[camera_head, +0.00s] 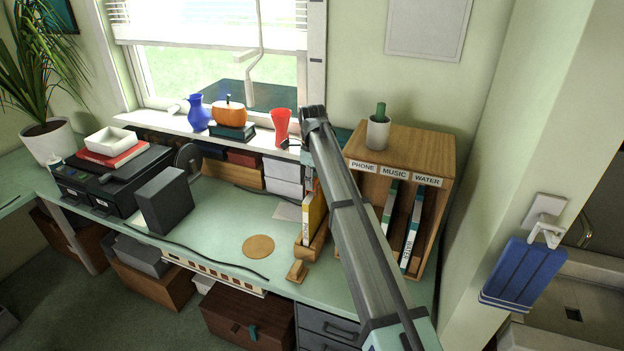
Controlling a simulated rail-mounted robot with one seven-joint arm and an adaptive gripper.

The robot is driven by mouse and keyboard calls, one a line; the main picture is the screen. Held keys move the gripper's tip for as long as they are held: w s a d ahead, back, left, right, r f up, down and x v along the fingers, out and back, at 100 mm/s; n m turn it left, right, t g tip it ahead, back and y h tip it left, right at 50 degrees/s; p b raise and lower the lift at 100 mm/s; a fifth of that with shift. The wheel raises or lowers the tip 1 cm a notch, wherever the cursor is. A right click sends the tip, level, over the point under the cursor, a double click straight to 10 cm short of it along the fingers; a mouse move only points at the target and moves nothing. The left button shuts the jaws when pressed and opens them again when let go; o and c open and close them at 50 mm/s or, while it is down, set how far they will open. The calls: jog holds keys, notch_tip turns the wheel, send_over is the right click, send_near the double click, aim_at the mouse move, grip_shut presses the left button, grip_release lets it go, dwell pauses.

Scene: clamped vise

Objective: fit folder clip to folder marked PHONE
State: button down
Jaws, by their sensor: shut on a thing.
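A yellow folder (313,214) stands upright in a wooden vise (298,271) at the desk's front edge. The folder's spine label is too small to read. My arm rises from the lower right to a bend in front of the window, and its far end drops behind the bend, above the yellow folder. I cannot make out the folder clip. The wooden shelf (410,140) on the right bears the labels PHONE (363,167), MUSIC and WATER. My arm covers most of the PHONE slot.
A red vase (281,127) stands on the sill behind my arm. A round cork mat (258,246) lies left of the vise; the desk there is mostly clear.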

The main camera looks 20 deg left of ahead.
jog(key=shift+f, duration=0.7)
jog(key=c, duration=0.8)
grip_release()
notch_tip(320, 180, up, 12)
